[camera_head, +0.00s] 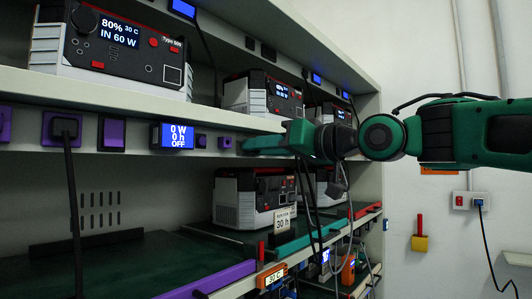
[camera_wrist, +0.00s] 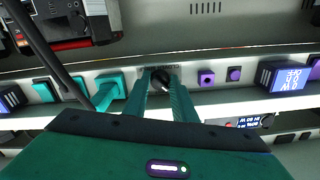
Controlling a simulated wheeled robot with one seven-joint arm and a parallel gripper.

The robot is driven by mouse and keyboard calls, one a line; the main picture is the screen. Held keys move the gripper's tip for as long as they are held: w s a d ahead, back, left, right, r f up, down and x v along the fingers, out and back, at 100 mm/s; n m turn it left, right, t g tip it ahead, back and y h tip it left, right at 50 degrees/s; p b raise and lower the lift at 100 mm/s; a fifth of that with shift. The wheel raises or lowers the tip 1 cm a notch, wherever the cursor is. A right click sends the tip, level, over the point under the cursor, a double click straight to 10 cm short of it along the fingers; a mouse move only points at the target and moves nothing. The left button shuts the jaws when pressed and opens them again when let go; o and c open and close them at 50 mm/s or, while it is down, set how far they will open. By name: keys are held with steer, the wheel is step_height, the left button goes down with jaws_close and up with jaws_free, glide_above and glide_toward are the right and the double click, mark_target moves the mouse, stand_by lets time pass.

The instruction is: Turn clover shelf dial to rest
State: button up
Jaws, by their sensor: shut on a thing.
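The dial (camera_wrist: 160,76) is a dark round knob on the front edge of a shelf, between green fittings and purple fittings in the wrist view. My gripper (camera_wrist: 160,86) has its two green fingers shut on the dial, one on each side. The lettering by the dial is too small to read, and its pointer direction cannot be told. In the head view my gripper (camera_head: 262,144) reaches the middle shelf's front edge from the right and hides the dial.
A display (camera_head: 173,136) left of my gripper reads "0 W 0 h OFF". Purple sockets and a black plug (camera_head: 66,127) line the same edge. Power units (camera_head: 110,45) stand on the shelves. Black cables (camera_head: 305,200) hang below my gripper. A grey wall (camera_head: 430,60) is at right.

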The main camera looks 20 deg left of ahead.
steer(key=shift+w+r+m, duration=0.1)
steer(key=shift+m, duration=2.1)
steer(key=shift+r+m, duration=0.1)
steer(key=shift+m, duration=2.1)
steer(key=shift+d+m, duration=0.1)
steer(key=shift+m, duration=0.2)
steer(key=o, duration=1)
steer(key=shift+o, duration=0.2)
